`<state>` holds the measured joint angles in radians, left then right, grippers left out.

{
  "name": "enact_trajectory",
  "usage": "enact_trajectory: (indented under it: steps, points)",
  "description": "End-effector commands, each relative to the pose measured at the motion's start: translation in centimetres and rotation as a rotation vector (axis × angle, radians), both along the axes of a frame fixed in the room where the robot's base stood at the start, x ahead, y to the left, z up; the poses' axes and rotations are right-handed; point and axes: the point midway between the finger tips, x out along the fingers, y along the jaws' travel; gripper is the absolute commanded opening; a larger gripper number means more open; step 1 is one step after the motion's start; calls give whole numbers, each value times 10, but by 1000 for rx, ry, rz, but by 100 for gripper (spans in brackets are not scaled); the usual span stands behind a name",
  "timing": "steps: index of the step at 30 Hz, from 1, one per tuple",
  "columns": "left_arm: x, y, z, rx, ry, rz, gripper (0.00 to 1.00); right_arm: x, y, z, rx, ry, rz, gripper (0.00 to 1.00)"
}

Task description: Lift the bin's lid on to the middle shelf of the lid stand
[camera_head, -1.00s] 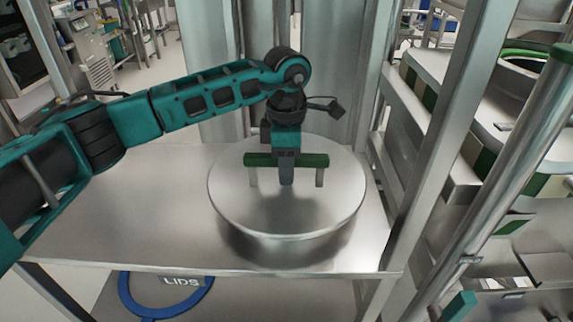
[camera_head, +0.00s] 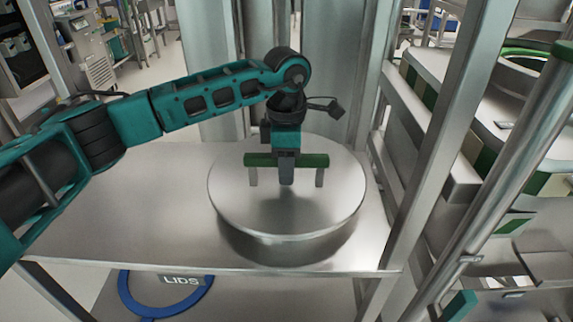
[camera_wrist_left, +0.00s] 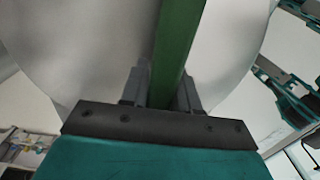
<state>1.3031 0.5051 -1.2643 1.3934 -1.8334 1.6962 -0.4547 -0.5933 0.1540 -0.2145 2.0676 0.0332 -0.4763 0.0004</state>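The bin's lid (camera_head: 235,190) is a round, shiny metal disc with a green bar handle (camera_head: 315,160) on two short posts. It is level over the metal shelf (camera_head: 130,215) of the stand, towards that shelf's right end. I cannot tell for sure whether its underside touches the shelf. My left gripper (camera_head: 287,170) comes down from above at the middle of the handle. In the left wrist view its fingers (camera_wrist_left: 165,88) stand on both sides of the green bar (camera_wrist_left: 178,40), close against it. My right gripper is not in view.
Metal posts (camera_head: 440,150) stand right of the shelf. A blue ring (camera_head: 125,300) lies below the shelf by a "LIDS" label (camera_head: 181,281). Bins with green trim (camera_head: 525,62) stand at the right. The shelf's left part is clear.

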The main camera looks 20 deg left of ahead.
Motion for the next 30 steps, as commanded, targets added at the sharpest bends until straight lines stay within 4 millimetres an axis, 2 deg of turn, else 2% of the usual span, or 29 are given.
enact_trajectory:
  steps: [2,10,16,19,23,30]
  points:
    - [2,-1,4,-4,-7,0,34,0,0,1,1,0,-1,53]
    - [1,0,2,-2,-4,0,60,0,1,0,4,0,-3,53]
    - [-1,1,-3,3,6,0,60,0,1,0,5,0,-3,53]
    - [-1,0,1,3,4,0,60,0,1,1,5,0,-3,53]
    - [0,0,18,2,-2,0,60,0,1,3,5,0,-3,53]
    - [1,0,71,-1,-4,0,60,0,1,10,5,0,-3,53]
